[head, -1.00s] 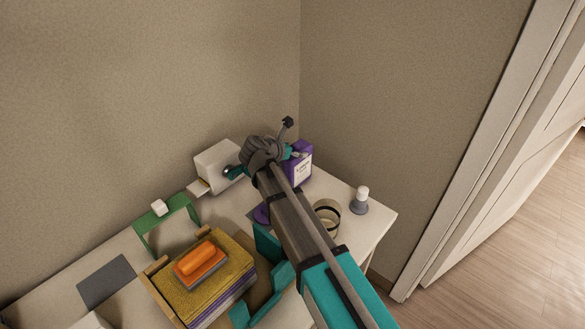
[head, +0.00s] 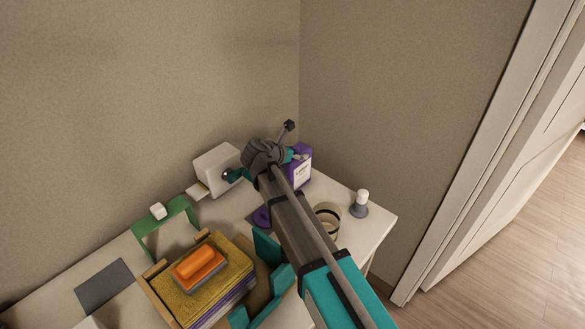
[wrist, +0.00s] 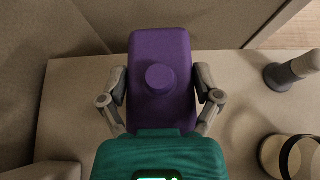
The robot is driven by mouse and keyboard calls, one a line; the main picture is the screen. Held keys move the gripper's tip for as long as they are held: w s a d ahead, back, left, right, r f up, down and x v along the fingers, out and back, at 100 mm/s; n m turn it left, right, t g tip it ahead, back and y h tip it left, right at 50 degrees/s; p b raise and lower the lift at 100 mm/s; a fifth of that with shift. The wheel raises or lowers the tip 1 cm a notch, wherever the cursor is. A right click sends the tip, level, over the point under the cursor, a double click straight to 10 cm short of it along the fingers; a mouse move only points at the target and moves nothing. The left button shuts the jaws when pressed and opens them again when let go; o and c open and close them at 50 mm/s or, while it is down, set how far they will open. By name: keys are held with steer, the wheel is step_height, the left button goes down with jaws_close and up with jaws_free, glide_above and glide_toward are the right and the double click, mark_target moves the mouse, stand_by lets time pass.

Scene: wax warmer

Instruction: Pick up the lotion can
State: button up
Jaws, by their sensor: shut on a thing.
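The lotion can is a purple block-shaped container with a round purple cap and a pale label. In the head view the lotion can (head: 302,173) stands at the back corner of the table, partly hidden behind my arm. In the wrist view the lotion can (wrist: 160,105) is upright in the middle, seen from above. My gripper (wrist: 161,92) has one finger against each side of it and is shut on it. In the head view my gripper's fingers are mostly hidden by the wrist.
A white box-like device (head: 218,168) stands left of my gripper. A grey bottle with a white cap (head: 360,204) and a round jar (head: 327,217) stand to the right. A green frame (head: 168,226) and a stack with an orange block (head: 198,264) are at the front left. Walls close the back.

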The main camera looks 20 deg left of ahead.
steer(key=shift+c, duration=1.4)
steer(key=shift+r, duration=0.25)
step_height(320, 180, up, 2)
steer(key=p, duration=0.2)
steer(key=shift+r+p, duration=0.1)
steer(key=shift+p, duration=0.25)
steer(key=s+d+r+p, duration=0.7)
steer(key=s+r+p, duration=0.3)
steer(key=s, duration=0.1)
steer(key=shift+s+d+r, duration=0.15)
steer(key=shift+s+d, duration=0.1)
steer(key=shift+s, duration=0.15)
